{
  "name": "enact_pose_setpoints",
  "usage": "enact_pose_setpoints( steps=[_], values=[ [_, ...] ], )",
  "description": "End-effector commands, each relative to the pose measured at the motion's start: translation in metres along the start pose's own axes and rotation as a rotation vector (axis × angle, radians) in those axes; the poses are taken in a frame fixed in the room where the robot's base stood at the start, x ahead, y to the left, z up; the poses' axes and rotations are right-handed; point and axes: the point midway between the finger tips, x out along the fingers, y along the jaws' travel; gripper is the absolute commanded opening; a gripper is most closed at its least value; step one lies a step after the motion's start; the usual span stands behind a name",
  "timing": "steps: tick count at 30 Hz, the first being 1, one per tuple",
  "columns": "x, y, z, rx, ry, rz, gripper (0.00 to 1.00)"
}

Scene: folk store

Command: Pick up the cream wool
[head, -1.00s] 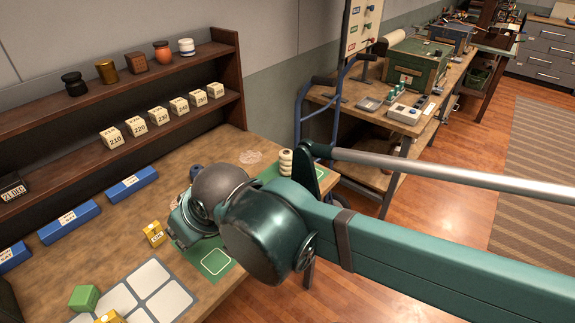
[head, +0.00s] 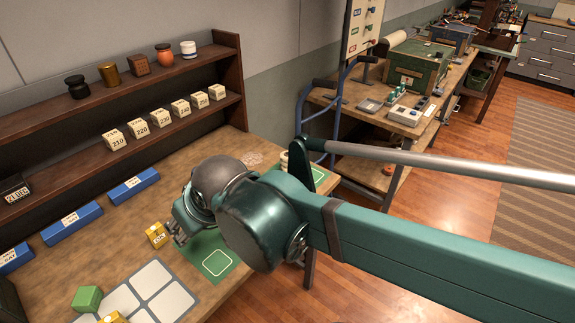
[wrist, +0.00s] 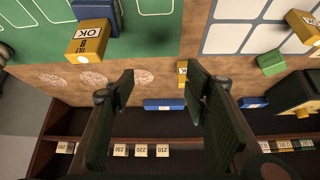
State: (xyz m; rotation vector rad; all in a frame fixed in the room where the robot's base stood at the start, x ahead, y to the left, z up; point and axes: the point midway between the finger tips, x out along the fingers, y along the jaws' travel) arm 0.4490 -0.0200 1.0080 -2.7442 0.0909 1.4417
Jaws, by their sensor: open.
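A cream, rounded, stacked item (head: 284,161), which may be the cream wool, stands at the far end of the workbench in the head view. My arm hides most of it. I cannot make it out for certain in the wrist view. My gripper (wrist: 160,88) is open, with nothing between its two dark fingers. In the head view its fingers (head: 178,232) hang over the bench's green mat, beside a small yellow box and well to the near left of the cream item.
A yellow box (head: 157,235) stands close left of my gripper. A green block (head: 87,298) and white-squared mat (head: 165,304) lie nearer. Blue boxes (head: 72,224) line the foot of a dark shelf (head: 62,120) holding numbered blocks and jars. Brown bench surface (head: 120,230) is clear between.

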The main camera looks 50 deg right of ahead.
Motion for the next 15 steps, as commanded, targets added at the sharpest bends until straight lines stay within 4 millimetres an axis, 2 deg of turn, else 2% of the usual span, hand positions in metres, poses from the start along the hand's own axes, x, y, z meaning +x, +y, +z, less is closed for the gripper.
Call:
enact_pose_setpoints(
  steps=[6, 15],
  values=[
    [0.000, 0.034, -0.025, 0.102, -0.028, 0.058, 0.46],
    [0.005, 0.090, -0.051, 0.261, -0.067, 0.145, 0.46]
  ],
)
